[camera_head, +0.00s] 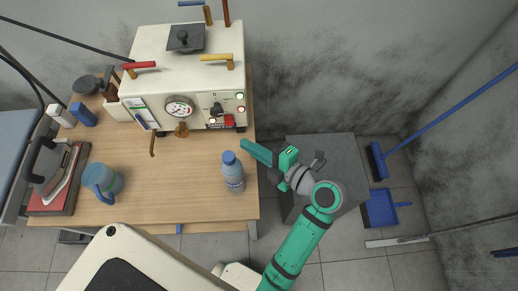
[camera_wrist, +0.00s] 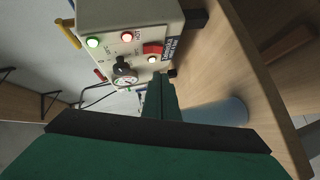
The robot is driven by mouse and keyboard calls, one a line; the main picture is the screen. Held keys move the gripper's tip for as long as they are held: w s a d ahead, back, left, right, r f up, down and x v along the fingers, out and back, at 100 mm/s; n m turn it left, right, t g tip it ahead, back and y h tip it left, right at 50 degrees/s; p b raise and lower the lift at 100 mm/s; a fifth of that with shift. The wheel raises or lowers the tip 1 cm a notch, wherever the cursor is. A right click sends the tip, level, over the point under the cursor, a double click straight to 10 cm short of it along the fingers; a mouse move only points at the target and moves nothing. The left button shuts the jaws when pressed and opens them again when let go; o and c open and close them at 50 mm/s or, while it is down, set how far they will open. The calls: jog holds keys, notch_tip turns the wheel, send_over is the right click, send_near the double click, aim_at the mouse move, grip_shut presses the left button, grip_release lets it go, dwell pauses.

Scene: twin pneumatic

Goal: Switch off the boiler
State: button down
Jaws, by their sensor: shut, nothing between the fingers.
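The boiler is a cream metal box (camera_head: 185,48) at the back of the wooden table. Its front panel has a round gauge (camera_head: 179,107), a black knob (camera_head: 217,109) and a red switch (camera_head: 229,120). A green light, a red light and a white light glow on the panel. In the wrist view the red switch (camera_wrist: 152,48) and the knob (camera_wrist: 124,72) show clearly. My gripper (camera_head: 246,145) is shut and empty, at the table's right edge, in front of and to the right of the panel. Its fingers (camera_wrist: 160,92) point towards the panel, apart from the switch.
A blue-capped bottle (camera_head: 232,174) stands on the table close to my gripper. A blue mug (camera_head: 101,182) and an iron on a red-edged stack (camera_head: 60,180) are at the left. A grey box (camera_head: 345,150) stands below my arm. The table's middle is clear.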

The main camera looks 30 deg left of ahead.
aim_at(229, 120)
jog(key=w+a+f, duration=0.2)
jog(key=w+a, duration=0.2)
jog(key=a, duration=0.2)
jog(key=shift+f, duration=0.2)
jog(key=shift+w+a, duration=0.1)
jog(key=shift+w+f, duration=0.15)
jog(key=shift+f, duration=0.05)
dwell(0.3)
